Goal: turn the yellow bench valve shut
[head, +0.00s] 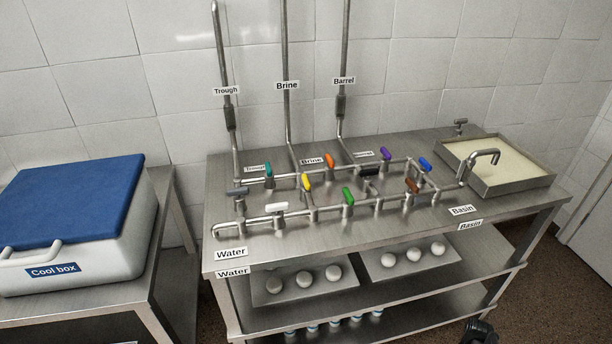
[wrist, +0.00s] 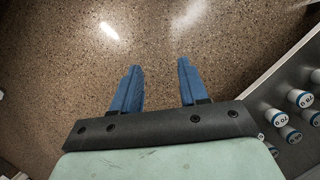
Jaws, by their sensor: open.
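The yellow valve handle (head: 306,182) stands on the pipework on top of the steel bench, left of the middle in the head view. It sits on the link between the rear and front pipes, between the teal handle (head: 268,169) and the green handle (head: 348,196). Whether its handle lies along or across its pipe is hard to tell. My gripper (wrist: 158,85) shows in the wrist view with two blue fingers apart and nothing between them. It hangs over the speckled floor, away from the valve.
Orange (head: 330,160), purple (head: 385,154), blue (head: 425,164), white (head: 277,207), brown (head: 412,186) and black (head: 370,171) handles crowd the pipes. Upright pipes rise behind. A basin (head: 507,190) stands right, a cool box (head: 75,225) left. The bench's front strip (head: 370,238) is mostly clear.

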